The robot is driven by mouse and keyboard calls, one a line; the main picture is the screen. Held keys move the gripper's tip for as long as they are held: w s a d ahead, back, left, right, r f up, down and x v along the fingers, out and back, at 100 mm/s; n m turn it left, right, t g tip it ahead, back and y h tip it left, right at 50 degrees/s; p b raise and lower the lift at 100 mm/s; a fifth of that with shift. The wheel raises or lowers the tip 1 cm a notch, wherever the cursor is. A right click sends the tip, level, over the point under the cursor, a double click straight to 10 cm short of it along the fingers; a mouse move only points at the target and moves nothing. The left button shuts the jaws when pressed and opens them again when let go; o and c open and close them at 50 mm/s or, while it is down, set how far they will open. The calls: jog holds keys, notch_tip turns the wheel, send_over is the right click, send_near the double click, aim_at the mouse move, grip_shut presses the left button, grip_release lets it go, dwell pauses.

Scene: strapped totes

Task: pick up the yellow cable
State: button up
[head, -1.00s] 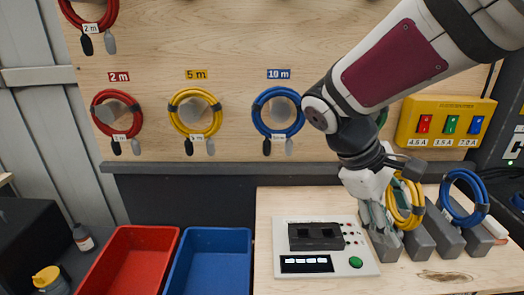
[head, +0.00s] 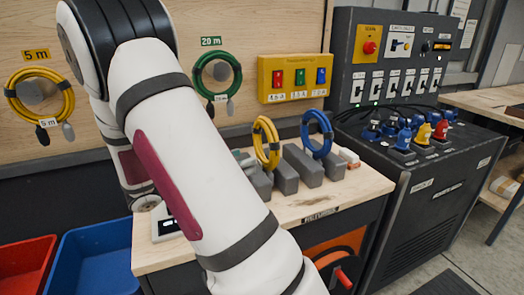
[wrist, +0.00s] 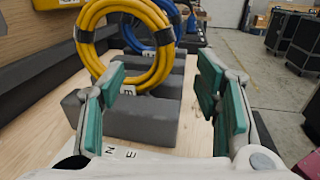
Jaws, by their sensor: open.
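The yellow cable (head: 275,145) is a coil standing upright in a row of grey blocks on the wooden bench. In the wrist view the yellow cable (wrist: 88,50) stands just beyond my gripper (wrist: 160,85), its lower part at a grey block (wrist: 140,125). My gripper is open, with teal-padded fingers apart to the left and right and nothing between them. The coil appears ahead of the fingertips and left of their middle, not held. In the head view my arm hides most of the gripper.
A blue coil (head: 327,133) stands behind the yellow one. Another yellow coil (head: 68,100) and a green coil (head: 237,75) hang on the wall. A red bin (head: 25,270) and blue bin (head: 90,265) are at left; a dark cabinet (head: 430,215) is at right.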

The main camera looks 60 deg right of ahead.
aim_at(274, 149)
jog(key=x, duration=1.1)
jog(key=shift+d+f, duration=0.1)
jog(key=shift+d, duration=0.1)
jog(key=shift+c, duration=0.2)
grip_shut()
